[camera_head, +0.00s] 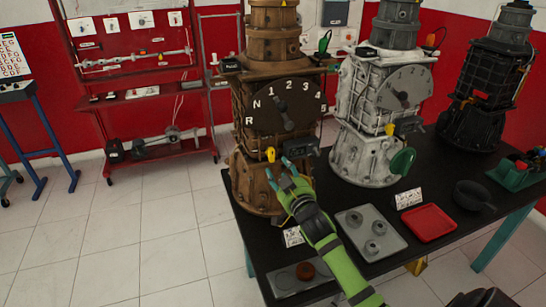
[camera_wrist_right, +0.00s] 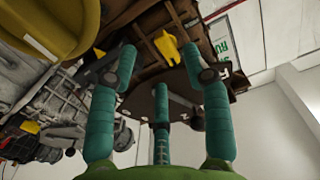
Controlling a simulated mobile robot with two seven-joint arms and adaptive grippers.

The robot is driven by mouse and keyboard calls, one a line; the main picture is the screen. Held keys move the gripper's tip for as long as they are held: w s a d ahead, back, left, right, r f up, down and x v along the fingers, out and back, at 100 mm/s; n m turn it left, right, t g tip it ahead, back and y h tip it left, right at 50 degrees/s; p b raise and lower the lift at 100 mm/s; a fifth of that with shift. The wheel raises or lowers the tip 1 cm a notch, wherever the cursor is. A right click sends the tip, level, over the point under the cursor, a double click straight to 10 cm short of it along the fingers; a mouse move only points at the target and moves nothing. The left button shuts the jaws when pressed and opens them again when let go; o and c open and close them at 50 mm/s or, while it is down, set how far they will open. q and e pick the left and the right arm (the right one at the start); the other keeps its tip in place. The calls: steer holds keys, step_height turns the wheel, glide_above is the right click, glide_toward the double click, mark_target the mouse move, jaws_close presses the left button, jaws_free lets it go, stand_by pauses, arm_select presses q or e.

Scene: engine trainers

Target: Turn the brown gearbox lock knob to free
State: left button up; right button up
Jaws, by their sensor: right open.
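The brown gearbox (camera_head: 252,185) stands upright on the near left part of the black table. Its front carries a dark dial (camera_head: 287,104) marked R, N and numbers, with a pointer. Below the dial is a small yellow knob (camera_head: 271,154), which looks like the lock knob. My right gripper (camera_head: 284,171) is open and empty, just below and in front of this knob. In the right wrist view a yellow knob (camera_wrist_right: 167,47) appears beyond the gap between the spread teal fingers (camera_wrist_right: 168,75). I cannot tell whether any finger touches it. My left gripper is not in view.
A dark box (camera_head: 300,147) sits right of the knob, close to my fingers. A white gearbox (camera_head: 362,155) and a black gearbox (camera_head: 487,90) stand to the right. A grey tray (camera_head: 350,222), a red tray (camera_head: 429,222) and a label card (camera_head: 293,237) lie in front.

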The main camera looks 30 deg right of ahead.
mark_target(274, 157)
steer(key=shift+r+p+x, duration=0.2)
steer(key=shift+x, duration=1)
steer(key=shift+r+p+x, duration=0.25)
steer(key=shift+x, duration=1)
steer(key=shift+r+p+x, duration=0.2)
steer(key=shift+x, duration=1)
steer(key=shift+d, duration=0.15)
jaws_close()
